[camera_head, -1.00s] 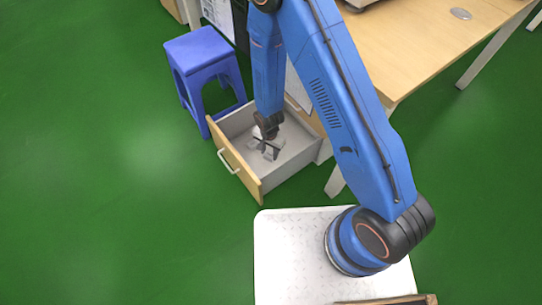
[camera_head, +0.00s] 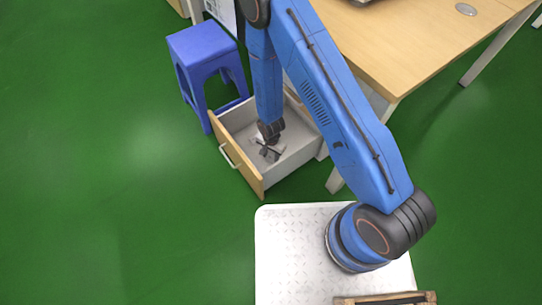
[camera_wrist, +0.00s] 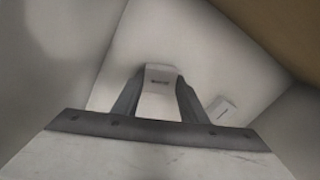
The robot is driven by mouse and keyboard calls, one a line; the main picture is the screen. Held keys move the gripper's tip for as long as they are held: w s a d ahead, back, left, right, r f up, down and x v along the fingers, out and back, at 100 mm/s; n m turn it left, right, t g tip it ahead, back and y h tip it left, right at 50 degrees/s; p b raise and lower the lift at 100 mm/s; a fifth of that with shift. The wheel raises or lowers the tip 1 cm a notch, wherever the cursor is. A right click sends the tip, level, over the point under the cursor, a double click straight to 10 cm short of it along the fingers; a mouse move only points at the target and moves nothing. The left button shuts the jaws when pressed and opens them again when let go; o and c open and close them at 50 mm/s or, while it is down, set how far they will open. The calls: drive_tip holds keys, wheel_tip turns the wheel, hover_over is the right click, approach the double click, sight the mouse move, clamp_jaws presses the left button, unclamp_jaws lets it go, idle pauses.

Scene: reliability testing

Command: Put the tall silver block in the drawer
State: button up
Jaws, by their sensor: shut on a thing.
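My gripper (camera_head: 270,152) points down inside the open drawer (camera_head: 238,160), which has a wooden front and a pale interior. In the wrist view, my gripper (camera_wrist: 158,96) is shut on a pale silver-grey block (camera_wrist: 159,74) with a dark slot on its face. The block sits between the fingertips, over the drawer floor; whether it touches the floor is unclear. In the head view the held block is mostly hidden by my gripper.
The drawer belongs to a wooden-topped desk (camera_head: 420,45) on the right. A blue stool (camera_head: 205,60) stands close behind the drawer's left side. The green floor (camera_head: 110,170) at the left is clear.

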sight(271, 157)
drive_tip(key=o, duration=1.1)
drive_tip(key=shift+f, duration=0.1)
drive_tip(key=shift+r, duration=6.15)
